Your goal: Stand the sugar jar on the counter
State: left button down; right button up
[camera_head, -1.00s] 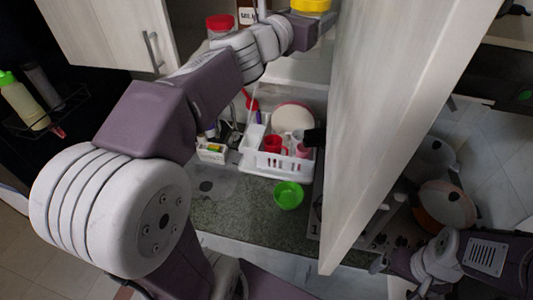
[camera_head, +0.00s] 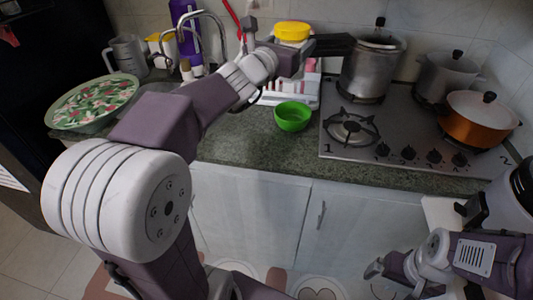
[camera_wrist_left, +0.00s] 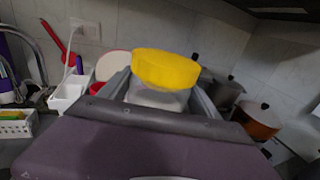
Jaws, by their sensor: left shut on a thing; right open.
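A jar with a yellow lid (camera_head: 292,31), taken as the sugar jar, is held in my left gripper (camera_head: 300,47) in the air above the back of the counter (camera_head: 235,140). Its label does not show. In the left wrist view the yellow lid (camera_wrist_left: 165,70) and part of the pale, clear body (camera_wrist_left: 157,98) show between the two grey fingers; the jar looks roughly upright. The gripper hides its lower part. My right gripper (camera_head: 376,268) is open and empty, low at the right in front of the cabinets.
A green bowl (camera_head: 292,117) stands on the counter below the jar. A white dish rack (camera_head: 305,92) is behind it. The stove (camera_head: 400,140) with several pots is right. A patterned tray (camera_head: 92,102) lies left. Bare counter shows left of the bowl.

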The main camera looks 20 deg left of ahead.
pick_arm(q)
notch_tip(320, 180, down, 8)
jog(key=b, duration=0.5)
jog(key=shift+w+f+b, duration=0.15)
jog(key=shift+f+b, duration=0.15)
jog(key=shift+f, duration=0.05)
jog(key=shift+r, duration=0.1)
jog(key=shift+a, duration=0.2)
jog(key=a+f, duration=0.3)
jog(key=s+a+f+b, duration=0.1)
jog(key=a+f, duration=0.7)
jog(key=shift+s+a+f+b, duration=0.1)
jog(key=shift+s+b, duration=0.2)
jog(key=shift+b, duration=0.05)
pick_arm(e)
notch_tip(320, 180, down, 10)
jog(key=shift+r, duration=0.15)
jog(key=shift+s, duration=0.15)
